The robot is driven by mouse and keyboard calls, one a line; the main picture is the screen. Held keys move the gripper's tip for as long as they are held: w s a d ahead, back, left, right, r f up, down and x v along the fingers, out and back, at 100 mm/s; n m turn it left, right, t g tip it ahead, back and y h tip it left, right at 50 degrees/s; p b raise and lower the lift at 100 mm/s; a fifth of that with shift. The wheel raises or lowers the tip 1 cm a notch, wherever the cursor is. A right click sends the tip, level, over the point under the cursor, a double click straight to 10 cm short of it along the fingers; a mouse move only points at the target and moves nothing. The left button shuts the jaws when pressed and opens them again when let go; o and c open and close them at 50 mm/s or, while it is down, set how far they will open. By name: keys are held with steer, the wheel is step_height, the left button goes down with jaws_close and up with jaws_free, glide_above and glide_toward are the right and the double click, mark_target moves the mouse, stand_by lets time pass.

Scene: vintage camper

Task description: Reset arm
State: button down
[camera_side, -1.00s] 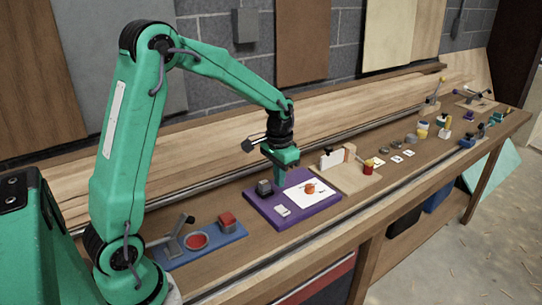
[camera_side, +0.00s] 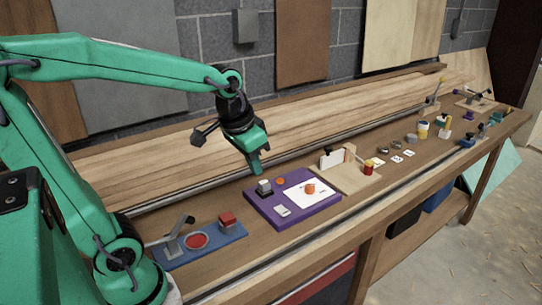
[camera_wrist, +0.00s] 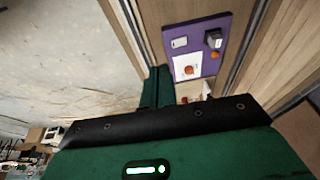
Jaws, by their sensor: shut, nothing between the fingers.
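My gripper (camera_side: 257,168) is shut and empty. In the side view it hangs in the air above the back left of the purple board (camera_side: 262,212), apart from everything on the bench. In the wrist view the shut fingers (camera_wrist: 154,88) point toward the purple board (camera_wrist: 181,22). A dark grey block (camera_side: 264,187), an orange disc (camera_side: 280,181), a white sheet (camera_side: 304,191) with an orange shape on it, and a small pale block (camera_side: 282,211) are on the board.
A blue board (camera_side: 230,237) with a red dish (camera_side: 196,240) and a red block (camera_side: 227,218) lies at the near left. A wooden stand (camera_side: 345,172) and several small items line the bench rightward. A grey wall (camera_side: 300,70) rises behind. The air around my gripper looks clear.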

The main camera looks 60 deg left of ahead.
steer(key=s+d+r+t, duration=0.1)
steer(key=s+d+t, duration=0.1)
steer(key=s, duration=0.6)
steer(key=shift+s+d+r, duration=0.15)
steer(key=shift+s+d, duration=0.1)
